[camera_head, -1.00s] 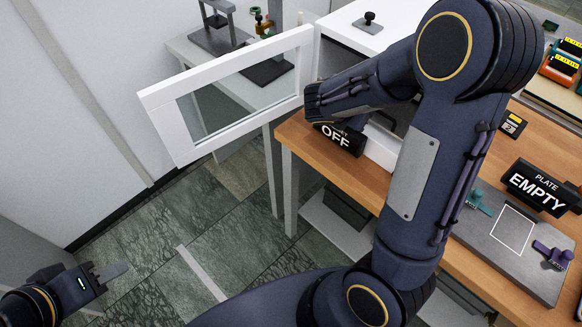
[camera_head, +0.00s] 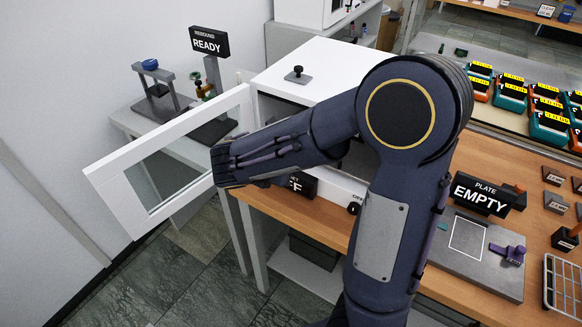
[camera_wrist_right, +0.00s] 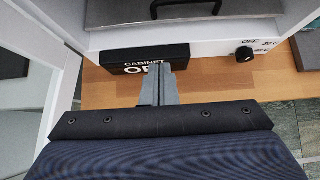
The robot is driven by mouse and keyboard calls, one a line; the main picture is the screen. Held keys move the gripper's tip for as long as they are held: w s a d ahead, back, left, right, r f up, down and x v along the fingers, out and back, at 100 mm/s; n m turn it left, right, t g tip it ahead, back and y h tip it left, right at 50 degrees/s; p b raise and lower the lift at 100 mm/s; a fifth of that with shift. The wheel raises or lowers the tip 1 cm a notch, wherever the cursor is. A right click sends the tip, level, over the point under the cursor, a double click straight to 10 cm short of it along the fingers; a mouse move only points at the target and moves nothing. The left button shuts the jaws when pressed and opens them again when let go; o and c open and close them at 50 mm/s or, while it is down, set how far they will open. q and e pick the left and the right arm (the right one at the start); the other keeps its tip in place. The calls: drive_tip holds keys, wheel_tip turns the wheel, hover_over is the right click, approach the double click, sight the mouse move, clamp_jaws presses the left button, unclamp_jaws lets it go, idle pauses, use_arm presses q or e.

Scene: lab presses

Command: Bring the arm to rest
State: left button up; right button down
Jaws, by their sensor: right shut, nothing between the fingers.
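My right arm (camera_head: 392,225) rises from the bottom of the head view and bends left, its wrist end in front of the white cabinet (camera_head: 330,64). Its fingers are hidden in that view. In the right wrist view my right gripper (camera_wrist_right: 160,72) is shut and empty, its fingertips in front of the black CABINET sign (camera_wrist_right: 122,62). I cannot tell whether they touch it. My left gripper is out of view.
The cabinet door (camera_head: 97,170) stands open to the left, close to my wrist. The EMPTY plate sign (camera_head: 482,192) stands right of my arm on the wooden bench.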

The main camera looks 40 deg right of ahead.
drive_tip(key=s+a+m+g+y, duration=0.2)
drive_tip(key=s+m+y, duration=0.4)
drive_tip(key=s+m, duration=0.5)
drive_tip(key=s+a+r+m+t+y, duration=0.2)
drive_tip(key=s+a+m+t+y, duration=0.2)
drive_tip(key=m, duration=0.9)
drive_tip(key=s+a+y, duration=0.2)
drive_tip(key=s+a, duration=0.2)
drive_tip(key=shift+s+a+r+y, duration=0.25)
drive_tip(key=shift+y, duration=0.15)
